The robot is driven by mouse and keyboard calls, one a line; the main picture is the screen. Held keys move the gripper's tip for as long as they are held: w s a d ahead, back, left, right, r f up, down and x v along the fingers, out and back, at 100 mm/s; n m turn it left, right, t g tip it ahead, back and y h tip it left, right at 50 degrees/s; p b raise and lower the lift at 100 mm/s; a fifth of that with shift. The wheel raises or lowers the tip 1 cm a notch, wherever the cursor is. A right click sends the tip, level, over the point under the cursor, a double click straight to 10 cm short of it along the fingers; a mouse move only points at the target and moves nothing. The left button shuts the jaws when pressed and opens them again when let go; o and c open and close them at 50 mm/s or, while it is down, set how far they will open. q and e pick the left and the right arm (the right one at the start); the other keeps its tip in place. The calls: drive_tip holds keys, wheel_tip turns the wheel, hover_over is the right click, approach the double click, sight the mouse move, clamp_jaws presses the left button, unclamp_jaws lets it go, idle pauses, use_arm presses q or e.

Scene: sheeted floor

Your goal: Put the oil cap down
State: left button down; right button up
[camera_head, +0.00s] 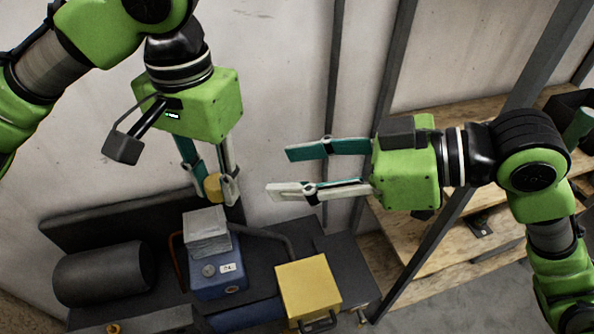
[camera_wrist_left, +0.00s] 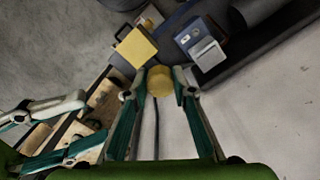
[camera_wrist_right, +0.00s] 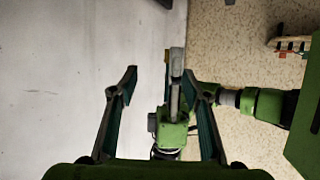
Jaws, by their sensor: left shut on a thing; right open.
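The oil cap (camera_head: 213,187) is a small round yellow piece. My left gripper (camera_head: 215,188) is shut on it and holds it in the air, above the back of the dark machine and close to the wall. In the left wrist view the cap (camera_wrist_left: 160,81) sits between the two fingertips. My right gripper (camera_head: 290,172) is open and empty, to the right of the left gripper and pointing left. In the right wrist view its fingers (camera_wrist_right: 155,82) are apart with nothing gripped between them.
Below is a dark machine (camera_head: 100,275) with a cylinder, a blue box with a grey top (camera_head: 207,232) and a yellow box (camera_head: 308,287). Wooden shelves (camera_head: 440,235) with dark metal posts stand at the right. The pale wall (camera_head: 285,90) is close behind the grippers.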

drive_tip(key=shift+n, duration=0.3)
drive_tip(key=x, duration=0.3)
drive_tip(key=s+x, duration=0.1)
drive_tip(key=x, duration=0.3)
drive_tip(key=s+a+x, duration=0.1)
drive_tip(key=x, duration=0.3)
drive_tip(key=shift+a+r, duration=0.2)
drive_tip(key=shift+r, duration=0.1)
drive_tip(key=c, duration=1.2)
use_arm(q)
drive_tip(key=c, duration=1.6)
unclamp_jaws()
drive_tip(key=shift+c, duration=0.2)
use_arm(e)
drive_tip(key=shift+w, duration=0.15)
drive_tip(key=shift+c, duration=0.2)
